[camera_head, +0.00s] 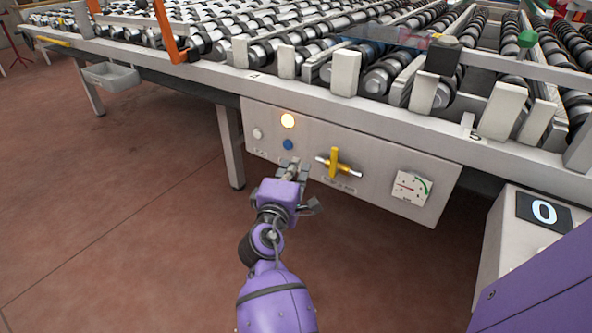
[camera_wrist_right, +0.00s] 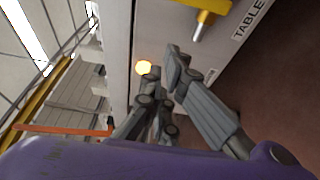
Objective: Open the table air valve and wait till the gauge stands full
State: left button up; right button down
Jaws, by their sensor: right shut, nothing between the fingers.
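The table air valve (camera_head: 336,163) sits on the pale panel under the table. Its yellow handle stands roughly upright, across the short silver pipe. The handle shows at the top of the right wrist view (camera_wrist_right: 207,8). My right gripper (camera_head: 293,168) is shut and empty, left of the valve and just below the blue button, apart from the handle. My left gripper is out of view.
The panel also carries a lit amber lamp (camera_head: 288,121), a blue button (camera_head: 288,144) and a white button (camera_head: 258,133). The roller table (camera_head: 200,75) overhangs above. A table leg (camera_head: 230,146) stands at left. A box with a "0" display (camera_head: 543,211) is at right.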

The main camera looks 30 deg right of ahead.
aim_at(333, 163)
jog(key=d, duration=0.6)
jog(key=shift+w+d+p, duration=0.2)
jog(key=shift+w+p, duration=0.15)
jog(key=shift+p, duration=0.1)
